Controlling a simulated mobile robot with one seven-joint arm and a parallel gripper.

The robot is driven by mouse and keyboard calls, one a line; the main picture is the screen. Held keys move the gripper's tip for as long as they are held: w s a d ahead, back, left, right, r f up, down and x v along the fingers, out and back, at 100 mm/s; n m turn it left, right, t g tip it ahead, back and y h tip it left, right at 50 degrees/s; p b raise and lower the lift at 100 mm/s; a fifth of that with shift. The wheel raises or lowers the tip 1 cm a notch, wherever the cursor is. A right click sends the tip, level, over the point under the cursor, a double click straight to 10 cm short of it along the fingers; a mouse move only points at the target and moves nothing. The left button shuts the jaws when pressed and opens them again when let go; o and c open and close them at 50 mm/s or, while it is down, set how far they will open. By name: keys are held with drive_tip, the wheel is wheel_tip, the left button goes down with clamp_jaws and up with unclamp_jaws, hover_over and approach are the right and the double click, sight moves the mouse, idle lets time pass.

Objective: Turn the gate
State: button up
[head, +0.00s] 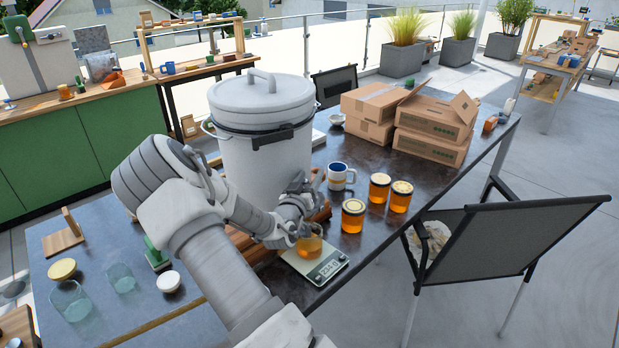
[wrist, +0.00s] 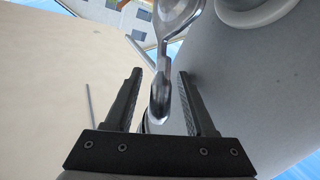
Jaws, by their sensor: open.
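The honey gate's metal lever (wrist: 160,90) shows in the wrist view, running down between the fingers of my gripper (wrist: 160,73). The fingers are open, one on each side of the lever, with a gap to the right finger. In the head view my gripper (head: 307,188) is at the lower front of the large white lidded tank (head: 262,165), and my arm hides most of the gate. A glass jar (head: 310,246) with amber honey in it stands on the kitchen scale (head: 330,266) below my gripper. The scale's display is lit.
Three filled, lidded honey jars (head: 353,217) and a blue-and-white mug (head: 340,177) stand right of the tank. Cardboard boxes (head: 433,125) are behind them. Empty glass jars (head: 121,278) stand at the left. A dark chair (head: 490,240) is at the table's right side.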

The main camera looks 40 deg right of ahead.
clamp_jaws()
idle(1.4)
